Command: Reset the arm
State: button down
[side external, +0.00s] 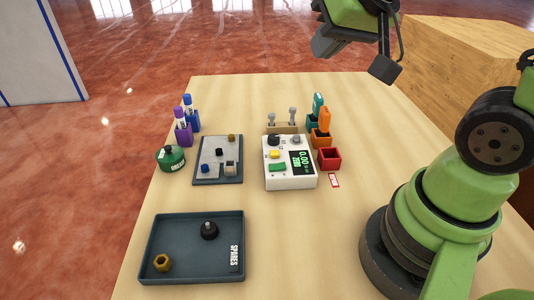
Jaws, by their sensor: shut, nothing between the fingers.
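My gripper (325,46) is at the top edge of the side view, raised high above the far part of the table and apart from everything on it. Its dark jaws are shut with nothing held. Part of my wrist is cut off by the picture's edge. A white dispenser unit (291,181) with a green-lit display, a dark knob, and yellow and green buttons stands mid-table. A grey-blue tray (230,172) with several small parts lies to its left.
A dark SPARES tray (190,274) with a brass nut (162,262) and black knob (209,230) lies in front. A green round container (171,158), purple and blue holders, orange and teal holders, and a red open box (329,159) surround the unit. A wooden block (460,55) stands behind right.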

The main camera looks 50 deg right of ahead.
jog(key=s+a+r+n+y, duration=0.1)
jog(key=s+a+r+y, duration=0.2)
jog(key=s, duration=0.6)
jog(key=a, duration=0.2)
jog(key=shift+s+a+r+g, duration=0.15)
jog(key=shift+s+a+g, duration=0.15)
jog(key=shift+s+a, duration=0.1)
